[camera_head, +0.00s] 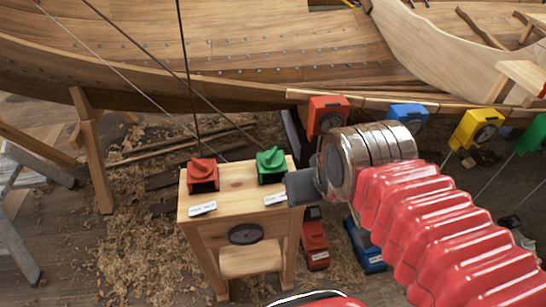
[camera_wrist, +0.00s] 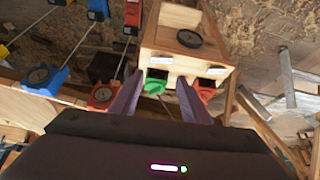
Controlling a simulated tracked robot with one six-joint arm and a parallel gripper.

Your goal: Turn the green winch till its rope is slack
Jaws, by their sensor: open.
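The green winch (camera_head: 271,165) sits on the right of a wooden stand's top (camera_head: 237,186), beside a red winch (camera_head: 203,174). A thin dark rope (camera_head: 165,72) runs straight from near the green winch up left across the hull. My gripper (camera_head: 298,187) is just right of the green winch, its jaws partly hidden from the head camera. In the wrist view my gripper (camera_wrist: 160,79) is open, with the green winch (camera_wrist: 155,83) showing between its two fingers. I cannot tell whether they touch it. The red winch (camera_wrist: 206,87) is just beyond the right finger.
White labels lie on the stand's front edge, and a round dark disc (camera_head: 246,234) is on its front. Red (camera_head: 327,116), blue (camera_head: 406,117), yellow (camera_head: 477,129) and green (camera_head: 531,136) units line the hull's edge. A metal ladder (camera_head: 18,240) stands left. Shavings cover the floor.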

